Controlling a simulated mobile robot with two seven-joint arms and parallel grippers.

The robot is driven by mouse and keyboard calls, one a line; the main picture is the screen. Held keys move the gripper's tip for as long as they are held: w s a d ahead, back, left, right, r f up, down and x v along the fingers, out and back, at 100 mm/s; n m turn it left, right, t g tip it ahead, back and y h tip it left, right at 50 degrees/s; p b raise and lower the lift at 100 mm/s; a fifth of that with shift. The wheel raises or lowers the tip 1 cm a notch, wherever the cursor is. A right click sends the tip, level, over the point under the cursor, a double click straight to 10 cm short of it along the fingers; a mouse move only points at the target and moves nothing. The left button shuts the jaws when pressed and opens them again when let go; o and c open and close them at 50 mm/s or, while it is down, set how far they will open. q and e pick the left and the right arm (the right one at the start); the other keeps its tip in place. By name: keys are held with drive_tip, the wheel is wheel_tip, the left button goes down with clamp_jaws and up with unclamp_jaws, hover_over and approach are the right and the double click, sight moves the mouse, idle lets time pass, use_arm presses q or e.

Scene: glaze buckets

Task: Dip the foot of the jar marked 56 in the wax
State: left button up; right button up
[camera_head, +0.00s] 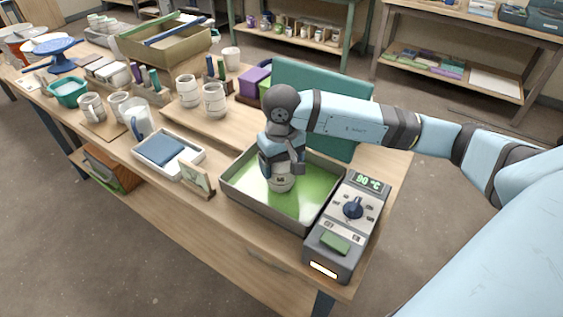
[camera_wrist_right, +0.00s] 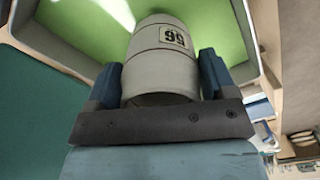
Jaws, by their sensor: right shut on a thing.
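The jar (camera_head: 282,183) is pale grey-white with banded sides; in the right wrist view the jar (camera_wrist_right: 158,65) bears a label with upside-down digits that read as 56. My right gripper (camera_head: 282,167) is shut on it, one blue finger on each side, and points down. In the wrist view the right gripper (camera_wrist_right: 160,85) shows at the jar's near end. The jar is over the green wax (camera_head: 305,197) inside the grey rectangular pan (camera_head: 262,214). I cannot tell whether its foot touches the wax. My left gripper is not in view.
A control box (camera_head: 340,240) reading 90 °C stands at the pan's right. A teal panel (camera_head: 325,85) rises behind. Several jars and mugs stand further left.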

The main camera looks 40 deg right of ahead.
drive_tip(key=shift+f+b, duration=0.65)
drive_tip(key=shift+f, duration=0.05)
drive_tip(key=shift+r, duration=0.1)
idle(1.0)
drive_tip(key=shift+r+p, duration=0.4)
drive_tip(key=shift+r, duration=0.65)
idle(0.8)
